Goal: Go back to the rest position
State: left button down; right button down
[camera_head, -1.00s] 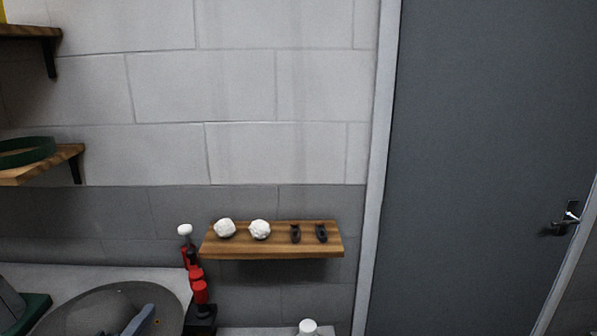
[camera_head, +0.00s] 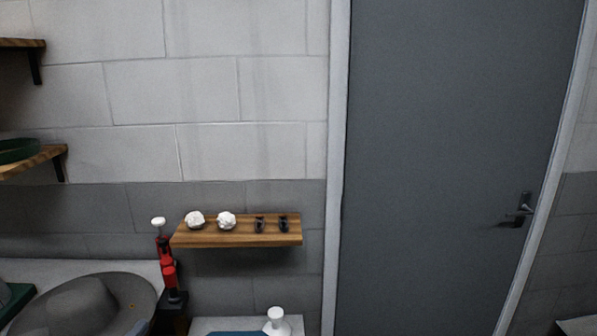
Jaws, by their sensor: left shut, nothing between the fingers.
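A grey wide-brimmed hat (camera_head: 82,296) lies on the light worktop at the lower left. My left gripper (camera_head: 139,328) shows only as a small dark tip at the bottom edge, by the hat's front brim. It is shut with nothing seen in it. Most of it is cut off by the frame. My right gripper is not in view.
A red and black lever tool (camera_head: 167,268) with a white knob stands right of the hat. A wooden wall shelf (camera_head: 240,239) holds two white lumps and two small dark items. A white knobbed object (camera_head: 276,321) stands below. A grey door (camera_head: 440,160) fills the right.

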pick_arm(q)
jog(key=s+d+f+n+g+y, duration=0.3)
jog(key=s+f+n+g, duration=0.3)
jog(key=s+f+n, duration=0.6)
jog(key=s+d+f+n+g+h, duration=0.1)
jog(key=s+d+f+g, duration=0.2)
jog(key=s, duration=0.4)
jog(key=s+d+f+n+g, duration=0.2)
jog(key=s+d+f, duration=0.15)
jog(key=s, duration=0.45)
jog(key=s+d+f+n+g+h, duration=0.1)
jog(key=s+d+f+g, duration=0.2)
jog(key=s, duration=0.4)
notch_tip(320, 180, down, 27)
jog(key=s+g, duration=0.1)
jog(key=s+a+f+g, duration=0.1)
jog(key=s+a+f, duration=0.1)
jog(key=s+f, duration=1.6)
jog(key=shift+s+a+f+m, duration=0.15)
jog(key=shift+a+f+m, duration=0.15)
jog(key=shift+f, duration=0.3)
